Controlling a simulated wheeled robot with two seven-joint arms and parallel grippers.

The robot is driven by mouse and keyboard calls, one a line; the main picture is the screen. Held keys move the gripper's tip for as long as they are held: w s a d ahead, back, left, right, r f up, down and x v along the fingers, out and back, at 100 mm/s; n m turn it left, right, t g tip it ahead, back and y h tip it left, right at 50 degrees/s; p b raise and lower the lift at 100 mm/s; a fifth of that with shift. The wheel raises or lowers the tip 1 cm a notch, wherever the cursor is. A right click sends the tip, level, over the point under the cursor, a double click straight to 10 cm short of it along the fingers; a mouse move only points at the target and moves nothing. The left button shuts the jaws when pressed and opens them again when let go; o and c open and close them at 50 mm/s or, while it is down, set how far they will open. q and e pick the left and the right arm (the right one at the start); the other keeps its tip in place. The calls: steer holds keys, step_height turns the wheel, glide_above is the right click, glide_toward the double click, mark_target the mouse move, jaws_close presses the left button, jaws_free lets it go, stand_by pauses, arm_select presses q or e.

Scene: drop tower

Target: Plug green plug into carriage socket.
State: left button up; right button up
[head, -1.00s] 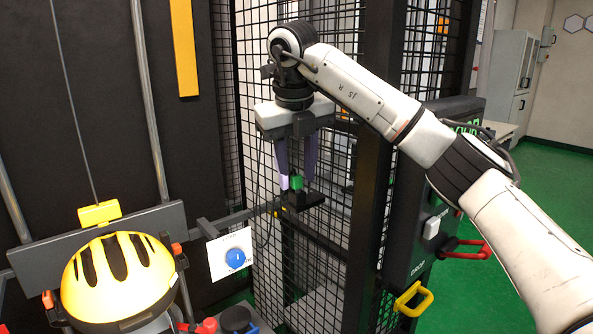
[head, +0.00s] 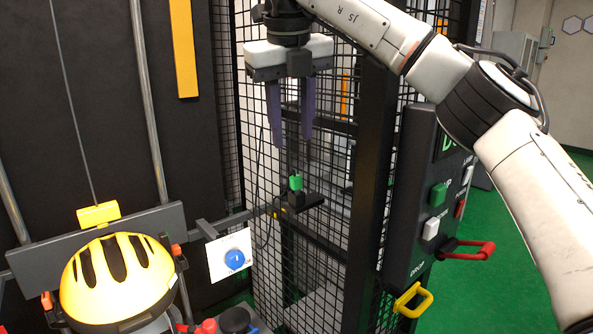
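The green plug (head: 296,182) stands upright in the black carriage socket (head: 297,198), on the small dark shelf at the end of the carriage's side arm. My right gripper (head: 291,145) is above it, pointing down, with its two purple fingers apart and nothing between them. A clear gap separates the fingertips from the plug. How deep the plug sits in the socket is hard to tell. My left gripper is not in the picture.
The carriage (head: 120,240) carries a yellow helmet (head: 117,279) at the left. A white card with a blue dial (head: 235,259) hangs beside its arm. Black mesh fencing (head: 330,170) stands close behind the socket. A control box (head: 425,200) with a red handle is at the right.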

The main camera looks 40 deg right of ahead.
steer(key=w+a+f+n+g+y, duration=0.2)
steer(key=a+f+n+y, duration=0.35)
steer(key=a+f, duration=1.2)
steer(key=s+a+f+m+y, duration=0.1)
steer(key=s+a+m+y, duration=0.15)
steer(key=a+y, duration=0.4)
steer(key=s+a+f+m+y, duration=0.1)
steer(key=s+a+f+y, duration=0.2)
steer(key=a, duration=0.7)
steer(key=s+a+m+y, duration=0.2)
steer(key=s+a+y, duration=0.1)
steer(key=a+y, duration=0.4)
steer(key=w+d+f+m+t+h, duration=0.1)
steer(key=d+f+m+t+h, duration=0.45)
steer(key=f+m+t, duration=0.5)
steer(key=w+d+f+m+t+h, duration=0.1)
steer(key=d+f+m+t+h, duration=0.5)
steer(key=m, duration=0.7)
steer(key=s+d+f+m+g+h, duration=0.3)
steer(key=s+d+f, duration=0.3)
steer(key=s+f, duration=0.4)
steer(key=s+d+f+m+g+h, duration=0.3)
steer(key=s+d+f+m+g, duration=0.2)
steer(key=s+f, duration=0.6)
step_height(320, 180, down, 2)
steer(key=shift+s+d+f, duration=0.15)
steer(key=shift+s+d, duration=0.15)
steer(key=shift+d, duration=0.75)
